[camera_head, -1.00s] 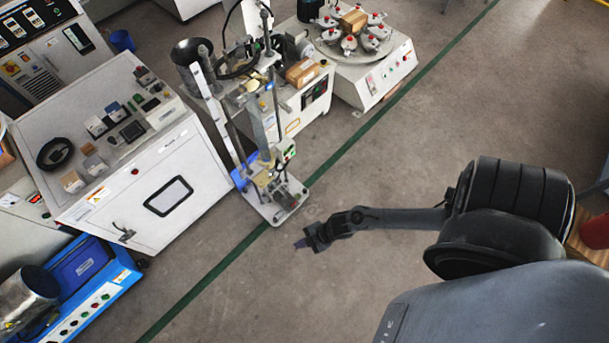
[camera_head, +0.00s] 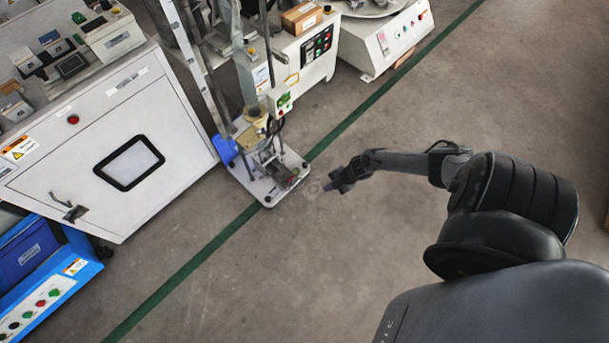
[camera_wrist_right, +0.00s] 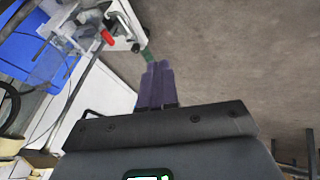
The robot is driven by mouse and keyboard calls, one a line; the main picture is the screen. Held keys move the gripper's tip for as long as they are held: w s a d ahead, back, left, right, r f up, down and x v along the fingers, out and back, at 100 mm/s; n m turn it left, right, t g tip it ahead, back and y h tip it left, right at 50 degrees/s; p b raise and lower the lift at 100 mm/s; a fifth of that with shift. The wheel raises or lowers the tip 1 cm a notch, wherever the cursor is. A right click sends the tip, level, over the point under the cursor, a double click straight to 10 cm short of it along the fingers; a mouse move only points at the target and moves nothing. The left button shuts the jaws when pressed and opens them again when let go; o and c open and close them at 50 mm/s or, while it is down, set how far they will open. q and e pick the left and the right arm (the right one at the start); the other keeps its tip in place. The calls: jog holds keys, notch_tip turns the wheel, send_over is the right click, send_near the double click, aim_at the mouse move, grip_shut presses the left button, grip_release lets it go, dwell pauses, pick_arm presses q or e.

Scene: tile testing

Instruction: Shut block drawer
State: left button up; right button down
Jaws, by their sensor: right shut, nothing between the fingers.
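My right gripper (camera_head: 328,187) reaches in from the right over bare floor, to the right of the test stand's white base plate (camera_head: 268,185). Its purple fingers (camera_wrist_right: 157,68) are together and empty in the right wrist view. It appears apart from every machine. I cannot pick out a block drawer for certain in either view. The white cabinet (camera_head: 185,150) at the left has a dark-framed window (camera_head: 130,163) and a handle (camera_head: 74,213) on its front, which looks closed. My left gripper is not in view.
A blue machine (camera_head: 60,285) stands at the lower left. A white machine with a box (camera_head: 302,18) on top and a turntable machine (camera_head: 385,45) stand at the back. A green line (camera_head: 195,272) crosses the floor. The middle floor is clear.

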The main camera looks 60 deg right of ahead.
pick_arm(q)
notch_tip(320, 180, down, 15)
jog(key=b, duration=1.3)
pick_arm(e)
jog(key=w+f, duration=1.1)
jog(key=f, duration=0.1)
jog(key=shift+a, duration=0.35)
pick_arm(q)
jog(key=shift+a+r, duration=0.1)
pick_arm(e)
jog(key=shift+a, duration=0.15)
